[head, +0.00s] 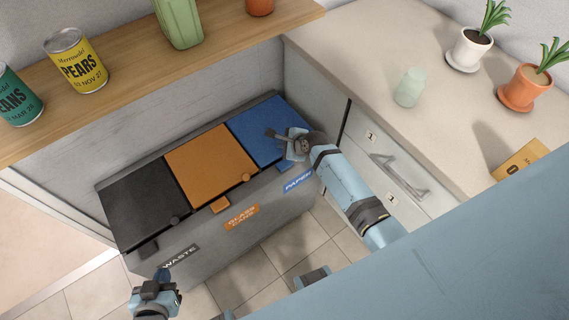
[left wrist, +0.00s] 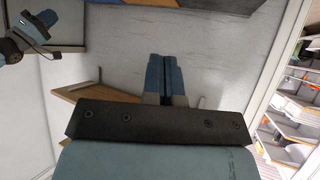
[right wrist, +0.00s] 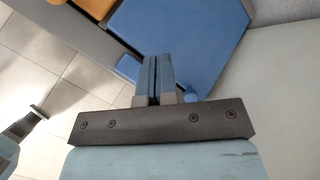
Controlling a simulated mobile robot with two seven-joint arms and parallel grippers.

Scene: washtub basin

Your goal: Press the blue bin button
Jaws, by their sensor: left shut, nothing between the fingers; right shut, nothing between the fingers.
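The blue bin lid (head: 265,125) is the far right one of three lids on a grey bin unit, above a blue "PAPER" label (head: 298,182). It looks closed. My right gripper (head: 271,133) is shut and empty, over the front right part of this lid. In the right wrist view, the blue lid (right wrist: 190,40) lies beyond the shut fingers (right wrist: 155,62). A small round blue button (right wrist: 191,94) shows just right of the fingers, partly hidden; contact cannot be told. In the head view the button is hidden by my gripper. My left gripper (head: 163,274) is shut and empty, low before the black bin.
An orange lid (head: 210,160) with its button (head: 246,177) and a black lid (head: 145,203) with its button (head: 175,220) sit left of the blue one. A wooden shelf (head: 130,75) overhangs behind. A counter with drawers (head: 385,160) stands close right of the bins.

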